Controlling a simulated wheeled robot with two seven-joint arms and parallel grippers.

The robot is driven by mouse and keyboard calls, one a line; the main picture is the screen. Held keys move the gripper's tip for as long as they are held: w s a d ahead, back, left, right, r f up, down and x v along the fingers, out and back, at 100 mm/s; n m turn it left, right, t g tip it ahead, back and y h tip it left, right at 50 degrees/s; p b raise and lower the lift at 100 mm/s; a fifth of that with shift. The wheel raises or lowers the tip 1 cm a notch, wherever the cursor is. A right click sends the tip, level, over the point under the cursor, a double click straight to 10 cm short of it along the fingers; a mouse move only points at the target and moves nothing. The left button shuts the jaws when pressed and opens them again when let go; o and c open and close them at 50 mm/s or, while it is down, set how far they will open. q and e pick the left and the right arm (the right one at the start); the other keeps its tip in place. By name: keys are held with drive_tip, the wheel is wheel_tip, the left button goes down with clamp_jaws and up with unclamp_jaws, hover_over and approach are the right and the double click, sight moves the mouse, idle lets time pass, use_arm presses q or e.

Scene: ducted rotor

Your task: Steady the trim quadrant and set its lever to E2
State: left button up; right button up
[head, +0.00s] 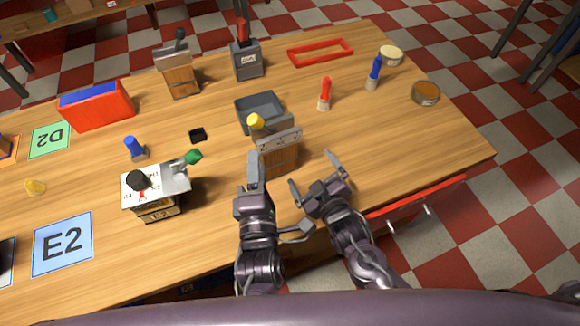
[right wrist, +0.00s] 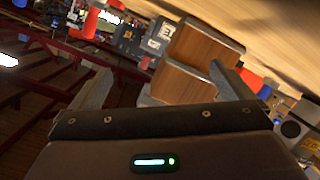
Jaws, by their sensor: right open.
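A wooden box with a pale slotted top plate and a yellow-knobbed lever (head: 256,121) stands just beyond my grippers; I take it as the trim quadrant (head: 280,156). The markings on its plate are too small to read, so I cannot tell the lever's setting. My left gripper (head: 282,195) is open and empty at the box's near left side. My right gripper (head: 315,178) is open and empty, just right of the box's near side. In the right wrist view, wooden blocks (right wrist: 180,82) show beyond the open fingers, apart from them.
A box with a black knob and green-ended lever (head: 155,195) stands left, near a blue E2 card (head: 62,243). A grey tray (head: 260,112) sits behind the quadrant. Red and blue handled pieces (head: 325,94) stand right. The table's right front is clear.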

sight(282, 154)
drive_tip(key=a+m, duration=0.1)
drive_tip(key=s+a+m, duration=0.1)
drive_tip(key=a+r+m, duration=0.1)
drive_tip(key=a, duration=0.1)
drive_tip(key=shift+s+t, duration=0.2)
drive_tip(key=shift+t, duration=0.2)
drive_tip(key=shift+w+a+r+m+t+y, duration=0.5)
drive_tip(key=shift+w+a+r+m+y, duration=0.15)
drive_tip(key=shift+m, duration=0.35)
drive_tip(key=shift+w+a+r, duration=0.15)
drive_tip(key=shift+r, duration=0.05)
drive_tip(key=shift+w+a+r+y, duration=0.1)
drive_tip(key=shift+w+a+y, duration=0.05)
drive_tip(key=shift+w+y, duration=0.15)
drive_tip(key=x, duration=0.7)
drive_tip(key=c, duration=1.1)
drive_tip(key=shift+o, duration=0.2)
